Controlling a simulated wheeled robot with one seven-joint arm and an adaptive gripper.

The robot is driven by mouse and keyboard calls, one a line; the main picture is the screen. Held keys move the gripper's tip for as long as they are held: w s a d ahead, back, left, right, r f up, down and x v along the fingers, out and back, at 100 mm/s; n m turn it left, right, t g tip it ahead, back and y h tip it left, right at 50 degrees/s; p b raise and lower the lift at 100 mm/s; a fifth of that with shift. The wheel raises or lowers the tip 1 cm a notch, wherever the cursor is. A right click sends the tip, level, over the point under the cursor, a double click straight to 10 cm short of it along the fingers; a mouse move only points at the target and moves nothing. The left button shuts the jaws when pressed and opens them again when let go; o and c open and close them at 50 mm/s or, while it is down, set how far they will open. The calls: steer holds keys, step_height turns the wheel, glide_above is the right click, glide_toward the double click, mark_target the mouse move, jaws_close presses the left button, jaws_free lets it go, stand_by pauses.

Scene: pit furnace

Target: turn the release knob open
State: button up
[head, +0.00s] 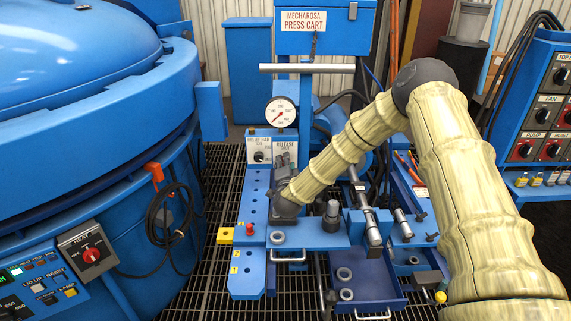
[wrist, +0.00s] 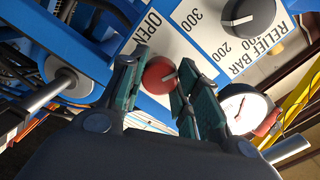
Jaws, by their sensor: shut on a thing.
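The release knob (wrist: 160,76) is red and round with a short white pointer line, in the middle of the wrist view. My gripper (wrist: 158,84) has its green-padded fingers on either side of the knob, shut on it. The word OPEN is printed on the white plate (wrist: 166,38) just above the knob in this view. The pointer line slants up to the right in the wrist view, not at the word. In the head view my gripper (head: 283,162) is at the panel marked RELEASE, and it hides the knob.
A black relief knob (wrist: 246,16) with a numbered scale is beside the release knob. A round pressure gauge (head: 281,113) stands above the panel. The blue press cart bed (head: 257,200) carries loose metal parts. A large blue furnace (head: 90,100) fills the left.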

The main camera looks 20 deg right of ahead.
steer(key=shift+a+f+n, duration=0.15)
steer(key=shift+n, duration=2.05)
steer(key=o, duration=1.1)
steer(key=shift+c, duration=0.2)
steer(key=v, duration=1.2)
steer(key=shift+p, duration=0.3)
